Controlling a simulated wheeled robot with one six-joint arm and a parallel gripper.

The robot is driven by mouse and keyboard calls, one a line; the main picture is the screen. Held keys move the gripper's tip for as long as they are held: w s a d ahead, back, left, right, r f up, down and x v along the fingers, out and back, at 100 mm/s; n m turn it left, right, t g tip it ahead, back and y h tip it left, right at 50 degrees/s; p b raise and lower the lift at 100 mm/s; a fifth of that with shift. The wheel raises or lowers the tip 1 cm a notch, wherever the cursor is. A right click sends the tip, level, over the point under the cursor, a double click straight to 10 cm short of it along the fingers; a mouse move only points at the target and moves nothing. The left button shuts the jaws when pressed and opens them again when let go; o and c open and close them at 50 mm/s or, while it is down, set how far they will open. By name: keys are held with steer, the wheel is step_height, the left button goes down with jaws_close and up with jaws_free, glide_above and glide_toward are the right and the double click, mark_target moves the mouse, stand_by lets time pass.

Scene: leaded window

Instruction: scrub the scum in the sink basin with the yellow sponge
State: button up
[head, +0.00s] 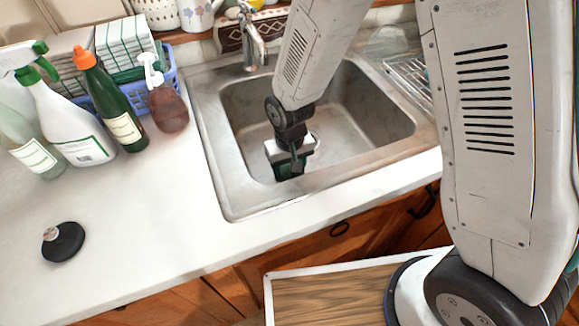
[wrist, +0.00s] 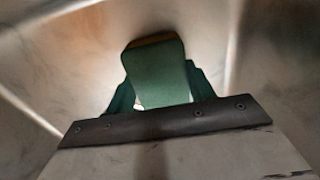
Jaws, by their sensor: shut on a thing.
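The steel sink basin (head: 370,125) is set in the white counter, and my gripper (head: 291,160) reaches down into it near its front left. In the wrist view my gripper (wrist: 160,92) is shut on the sponge (wrist: 158,75), which shows a green face and a thin yellowish-brown edge at the top. My wrist and fingers mostly hide the sponge in the head view. I cannot tell whether it touches the basin floor. No scum stands out clearly; the floor under my gripper is hidden.
The faucet (head: 249,35) stands behind the sink. A soap dispenser (head: 167,105), a green bottle (head: 110,110) and spray bottles (head: 65,125) stand to its left, by a blue basket (head: 170,75). A black sink plug (head: 63,242) lies on the front left counter. A wire rack (head: 412,75) is at right.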

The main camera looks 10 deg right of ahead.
steer(key=shift+f, duration=0.6)
stand_by(0.4)
steer(key=shift+w+d+r, duration=0.1)
steer(key=shift+w+d, duration=0.05)
steer(key=shift+d, duration=0.35)
steer(key=shift+s+a, duration=0.15)
steer(key=shift+a, duration=0.35)
steer(key=shift+s+a, duration=0.15)
steer(key=shift+a, duration=0.35)
steer(key=shift+w+d, duration=0.15)
steer(key=shift+d, duration=0.4)
steer(key=shift+w+d, duration=0.15)
steer(key=shift+d, duration=0.35)
steer(key=shift+s+a+f, duration=0.1)
steer(key=shift+s+a, duration=0.05)
steer(key=shift+a, duration=0.35)
steer(key=shift+s+a+f, duration=0.1)
steer(key=shift+s+a, duration=0.05)
steer(key=shift+a, duration=0.35)
steer(key=shift+d, duration=0.1)
